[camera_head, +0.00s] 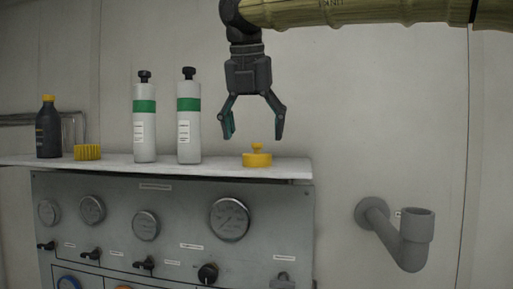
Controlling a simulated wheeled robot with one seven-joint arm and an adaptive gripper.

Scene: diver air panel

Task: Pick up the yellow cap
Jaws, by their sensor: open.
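The yellow cap (257,159) is a low round disc with a small knob on top. It sits on the white shelf (222,168) near its right end. My gripper (254,137) points down with its two fingers spread, empty. Its fingertips are a little above the cap's knob, with the cap below and roughly between them in this view. I cannot tell from this one view whether the gripper is directly over the cap in depth.
Two white bottles with green bands (145,120) (189,120) stand left of the cap. A yellow ribbed object (88,152) and a dark bottle with a yellow top (48,130) are at the far left. A gauge panel (180,205) is below; a grey pipe (408,243) is at right.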

